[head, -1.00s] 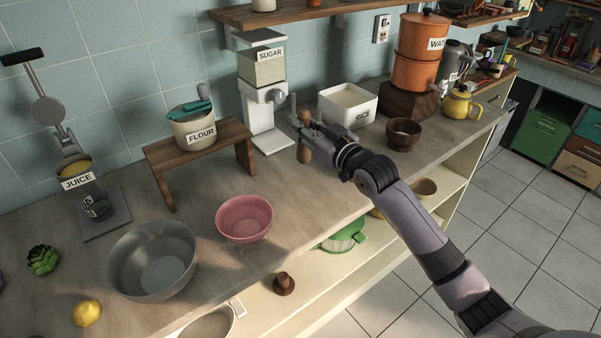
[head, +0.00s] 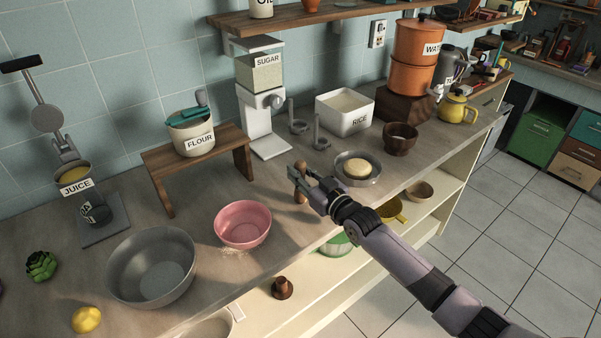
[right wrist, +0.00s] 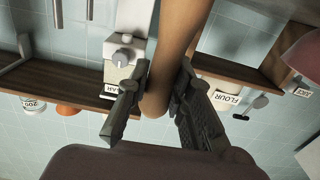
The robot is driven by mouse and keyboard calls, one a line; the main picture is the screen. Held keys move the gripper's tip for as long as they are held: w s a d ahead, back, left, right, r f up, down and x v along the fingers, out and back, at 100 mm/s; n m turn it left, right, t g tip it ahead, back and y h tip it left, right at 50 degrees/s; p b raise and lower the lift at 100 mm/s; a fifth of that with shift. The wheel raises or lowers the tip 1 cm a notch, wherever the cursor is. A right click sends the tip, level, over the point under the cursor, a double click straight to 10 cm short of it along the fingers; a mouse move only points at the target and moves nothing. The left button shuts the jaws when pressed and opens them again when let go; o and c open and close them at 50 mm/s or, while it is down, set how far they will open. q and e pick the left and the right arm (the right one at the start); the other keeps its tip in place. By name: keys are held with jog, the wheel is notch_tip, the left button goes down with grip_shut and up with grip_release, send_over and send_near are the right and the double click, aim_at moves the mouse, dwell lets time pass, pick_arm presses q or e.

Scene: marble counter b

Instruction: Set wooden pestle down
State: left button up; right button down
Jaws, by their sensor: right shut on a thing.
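The wooden pestle (head: 301,190) is upright between the fingers of my right gripper (head: 298,180), over the counter right of the pink bowl. The right wrist view shows the pestle (right wrist: 168,75) as a brown shaft with a rounded end, between the two dark fingers of the right gripper (right wrist: 155,95). In the head view the pestle's lower end is close to the counter (head: 190,232); I cannot tell whether it touches. My left gripper is not in view.
The pink bowl (head: 243,222) and a grey bowl (head: 122,272) stand to the left. The sugar dispenser (head: 262,100) and rice box (head: 345,110) are behind.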

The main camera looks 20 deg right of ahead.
jog(key=shift+f, duration=0.15)
jog(key=c, duration=1.4)
grip_release()
jog(key=shift+r, duration=0.25)
jog(key=shift+s+d+f, duration=0.1)
jog(key=shift+s, duration=0.15)
jog(key=b+v, duration=0.1)
jog(key=v, duration=1)
jog(key=shift+s, duration=0.25)
